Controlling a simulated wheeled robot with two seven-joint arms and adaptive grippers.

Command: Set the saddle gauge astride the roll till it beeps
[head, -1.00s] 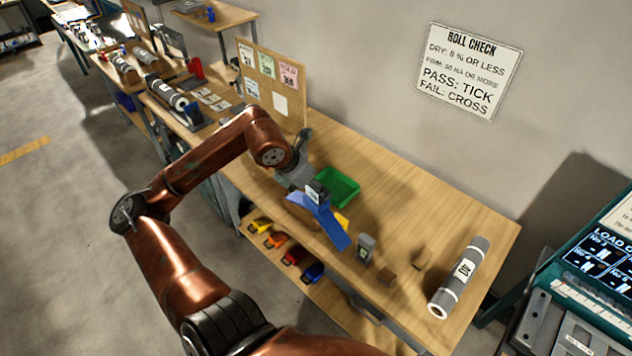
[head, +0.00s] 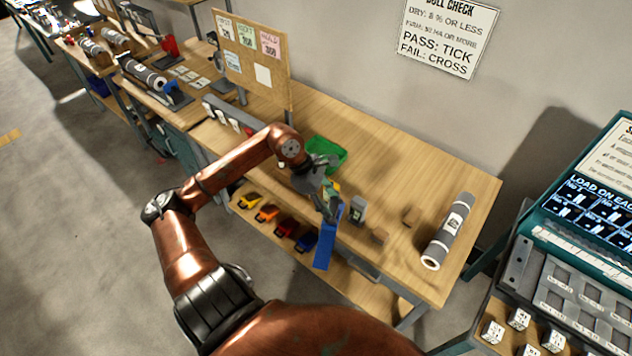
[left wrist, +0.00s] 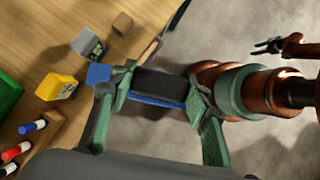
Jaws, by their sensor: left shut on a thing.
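The grey roll (head: 450,228) with a white label lies on the right end of the wooden bench. My left gripper (head: 330,208) is over the bench's front edge, left of the roll and well apart from it. It is shut on the saddle gauge (head: 325,248), whose blue part hangs down steeply. In the left wrist view the gauge (left wrist: 160,82) shows as a dark box with blue edges between the fingers. My right gripper (left wrist: 268,46) shows small at the top right of that view, apparently open and empty, over the floor.
A grey meter (head: 357,210) stands between the gripper and the roll, with two brown blocks (head: 379,235) (head: 410,215) nearby. A green bin (head: 328,155) and a yellow block (left wrist: 57,87) are behind. A teal console (head: 590,200) stands right of the bench.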

